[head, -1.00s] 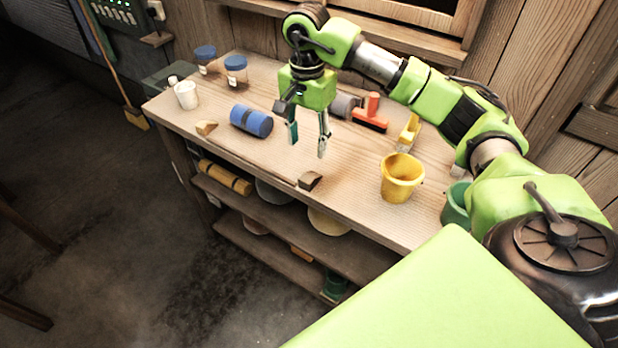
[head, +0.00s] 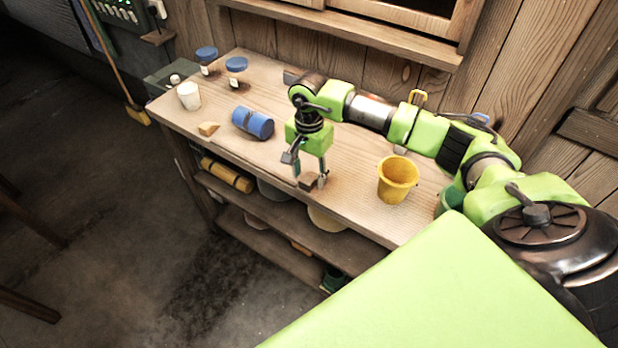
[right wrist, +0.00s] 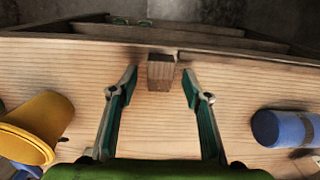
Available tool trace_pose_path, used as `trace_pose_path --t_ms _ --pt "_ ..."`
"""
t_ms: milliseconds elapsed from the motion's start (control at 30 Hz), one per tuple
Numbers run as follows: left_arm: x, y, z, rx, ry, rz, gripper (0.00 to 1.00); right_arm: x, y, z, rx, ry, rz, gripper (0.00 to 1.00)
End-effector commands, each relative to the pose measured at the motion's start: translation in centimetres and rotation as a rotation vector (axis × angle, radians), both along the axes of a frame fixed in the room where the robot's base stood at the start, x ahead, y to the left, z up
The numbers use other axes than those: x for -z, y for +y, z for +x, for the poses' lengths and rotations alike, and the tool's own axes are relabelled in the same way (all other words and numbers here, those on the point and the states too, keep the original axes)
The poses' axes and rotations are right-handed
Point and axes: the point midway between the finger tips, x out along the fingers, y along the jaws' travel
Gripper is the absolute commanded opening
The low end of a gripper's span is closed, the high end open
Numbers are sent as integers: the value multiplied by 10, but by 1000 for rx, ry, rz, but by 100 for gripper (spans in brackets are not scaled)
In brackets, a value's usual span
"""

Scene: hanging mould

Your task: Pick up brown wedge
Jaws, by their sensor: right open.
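The brown wedge (head: 306,184) lies near the front edge of the workbench (head: 345,210). It also shows in the right wrist view (right wrist: 160,73), with a dark end face and a lighter wood top. My right gripper (head: 310,181) is low over the bench, pointing down at the wedge. Its fingers are open. In the right wrist view the wedge lies between the two fingertips, with a gap on each side. In the head view the fingers partly hide it. My left gripper is not in view.
A yellow bucket (head: 398,180) stands right of the gripper. Shelves below hold a yellow roll (head: 227,175).

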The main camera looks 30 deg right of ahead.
Motion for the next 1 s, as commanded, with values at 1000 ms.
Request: trace_pose_path --t_ms 1000 --pt "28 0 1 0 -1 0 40 -37 3 -3 -4 -7 0 8"
